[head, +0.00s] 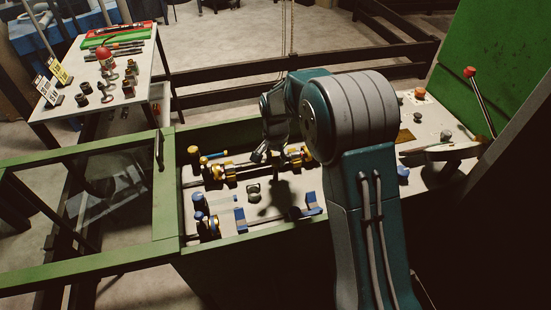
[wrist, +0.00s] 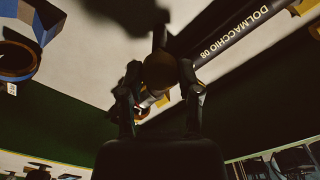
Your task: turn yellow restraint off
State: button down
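In the head view, a yellow-and-black restraint assembly (head: 232,171) lies along the back of the machine bed, with a yellow-topped knob (head: 194,152) at its left end. My gripper (head: 259,154) hangs low over this assembly, near its middle, partly hidden by my arm. In the wrist view, my gripper (wrist: 160,75) has its two dark fingers apart on either side of a shadowed, brownish-yellow round knob (wrist: 159,72). Firm contact is not clear. A small yellow-orange part (wrist: 163,101) shows behind the fingers.
A black bar marked "DOLMACCHIO 08" (wrist: 235,32) runs close by the knob. Blue restraint parts (head: 239,219) lie toward the front of the bed. A green frame (head: 165,190) edges it. A red-knobbed lever (head: 480,100) stands right, and a tool table (head: 75,75) back left.

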dwell(0.3)
jog(key=m, duration=1.3)
jog(key=shift+m, duration=2.4)
jog(key=shift+c, duration=1.5)
grip_release()
jog(key=shift+f, duration=0.1)
jog(key=shift+w+a, duration=0.1)
